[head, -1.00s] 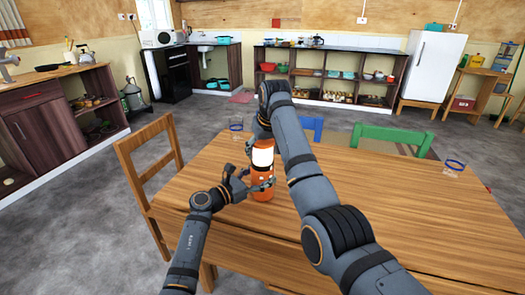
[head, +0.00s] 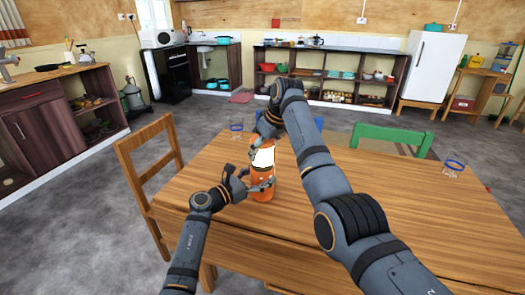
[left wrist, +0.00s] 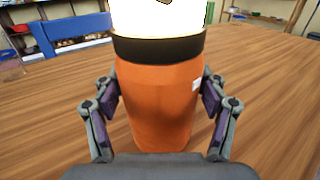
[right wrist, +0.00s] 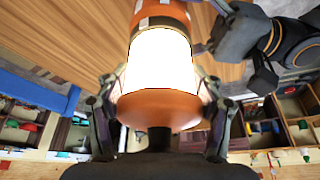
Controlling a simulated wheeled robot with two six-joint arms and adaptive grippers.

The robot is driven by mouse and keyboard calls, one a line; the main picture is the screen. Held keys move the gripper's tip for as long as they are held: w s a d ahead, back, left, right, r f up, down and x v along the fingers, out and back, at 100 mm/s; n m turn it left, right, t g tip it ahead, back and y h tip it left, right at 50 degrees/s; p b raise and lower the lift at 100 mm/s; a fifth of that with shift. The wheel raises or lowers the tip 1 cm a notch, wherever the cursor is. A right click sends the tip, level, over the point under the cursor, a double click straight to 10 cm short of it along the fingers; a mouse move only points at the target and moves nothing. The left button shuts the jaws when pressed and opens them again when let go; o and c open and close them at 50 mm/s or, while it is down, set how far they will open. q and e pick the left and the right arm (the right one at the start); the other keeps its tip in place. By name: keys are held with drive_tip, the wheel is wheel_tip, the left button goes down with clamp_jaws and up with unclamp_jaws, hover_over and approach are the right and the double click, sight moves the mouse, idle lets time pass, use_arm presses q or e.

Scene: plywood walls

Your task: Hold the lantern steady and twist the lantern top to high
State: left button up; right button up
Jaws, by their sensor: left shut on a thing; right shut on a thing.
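The lantern (head: 262,183) stands upright on the wooden table, with an orange body and a bright white lit section. My left gripper (head: 249,187) is shut around the orange body, as the left wrist view (left wrist: 158,105) shows, with one finger on each side. My right gripper (head: 268,125) comes from above and is shut on the orange lantern top (right wrist: 158,108), which shows in the right wrist view below the glowing section. In the head view the top is mostly hidden by the right gripper and arm.
The wooden table (head: 400,210) has free room to the right. A wooden chair (head: 150,165), a blue chair and a green chair (head: 392,135) surround the table.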

drive_tip(key=shift+n, duration=0.3)
drive_tip(key=shift+n+g+y, duration=0.3)
drive_tip(key=shift+n+y, duration=0.1)
drive_tip(key=shift+n, duration=0.6)
drive_tip(key=o, duration=1.3)
drive_tip(key=shift+d+r, duration=0.1)
drive_tip(key=v, duration=1.1)
drive_tip(key=shift+s+r, duration=0.1)
drive_tip(key=shift+r, duration=0.25)
